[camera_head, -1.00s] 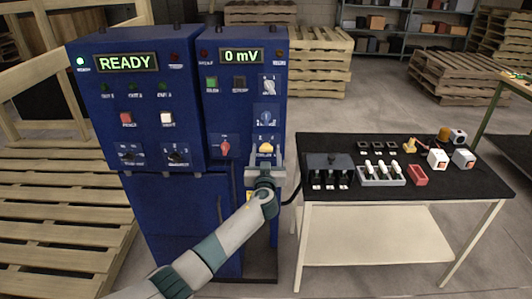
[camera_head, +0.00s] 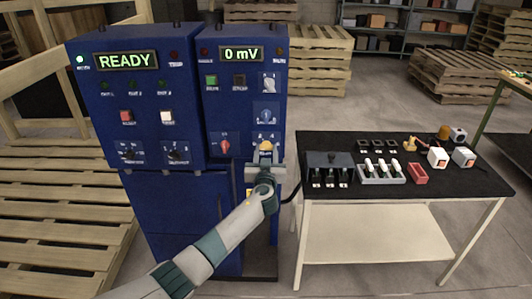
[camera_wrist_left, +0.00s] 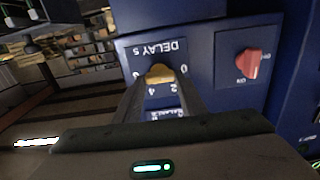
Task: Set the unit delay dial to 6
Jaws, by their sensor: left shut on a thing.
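The unit delay dial is a yellow knob (camera_head: 265,146) low on the right-hand blue cabinet. In the left wrist view the same yellow knob (camera_wrist_left: 159,73) sits under an upside-down "DELAY S" label (camera_wrist_left: 161,50), with small numbers around it, including 0, 2 and 4. My left gripper (camera_head: 265,158) is at the panel from below, its fingers shut on the knob's two sides. The fingers also show in the left wrist view (camera_wrist_left: 160,88). I cannot read clearly which number the knob points to. My right gripper is not in view.
A red switch (camera_head: 226,146) sits just left of the dial, and a blue dial (camera_head: 266,115) is above it. The displays read READY (camera_head: 126,61) and 0 mV (camera_head: 241,54). A black-topped table (camera_head: 450,187) with several small parts stands to the right.

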